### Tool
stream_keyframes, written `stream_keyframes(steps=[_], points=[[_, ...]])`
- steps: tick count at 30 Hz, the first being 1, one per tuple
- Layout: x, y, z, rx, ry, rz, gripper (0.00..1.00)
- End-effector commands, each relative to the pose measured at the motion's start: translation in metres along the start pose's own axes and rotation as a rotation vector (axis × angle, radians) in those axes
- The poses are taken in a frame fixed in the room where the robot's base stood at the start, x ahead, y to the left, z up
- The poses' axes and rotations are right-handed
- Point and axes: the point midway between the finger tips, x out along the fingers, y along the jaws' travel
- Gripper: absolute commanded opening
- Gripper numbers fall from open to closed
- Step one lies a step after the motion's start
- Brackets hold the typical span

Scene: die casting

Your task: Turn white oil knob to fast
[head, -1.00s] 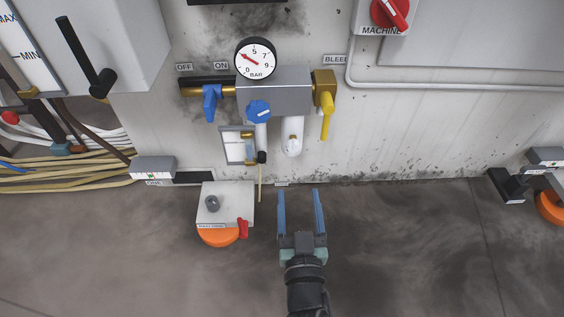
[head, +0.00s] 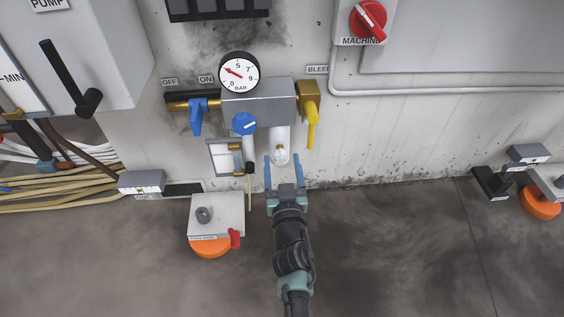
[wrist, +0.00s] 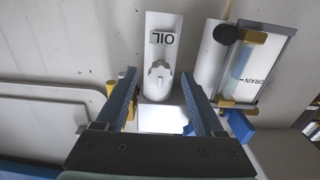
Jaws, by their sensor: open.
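The white oil knob (head: 281,155) is at the lower end of a white cylinder hanging under the grey pressure unit. In the wrist view the knob (wrist: 158,75) shows below an upside-down OIL label (wrist: 162,39), between and beyond my fingertips. My gripper (head: 284,162) is open, with its two blue fingers pointing up at the cylinder's lower end. In the wrist view my gripper (wrist: 160,88) has nothing between its fingers. I cannot tell whether either finger touches the knob. No fast or slow marking is readable.
A blue knob (head: 244,123) and the drain gauge (head: 226,157) are just left of the oil cylinder. A yellow lever (head: 311,125) hangs close on its right, and a blue lever (head: 195,118) is further left. A box with an orange base (head: 211,248) stands low left.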

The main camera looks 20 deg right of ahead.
Motion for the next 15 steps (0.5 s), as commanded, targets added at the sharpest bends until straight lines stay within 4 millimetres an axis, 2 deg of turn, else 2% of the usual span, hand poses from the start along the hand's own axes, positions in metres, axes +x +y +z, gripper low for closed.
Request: stream_keyframes(steps=[11,15], points=[[0.0048,-0.0001,-0.0002,-0.001,0.000,-0.001,0.70],[0.0047,-0.0001,-0.0002,-0.001,0.000,0.000,0.47]])
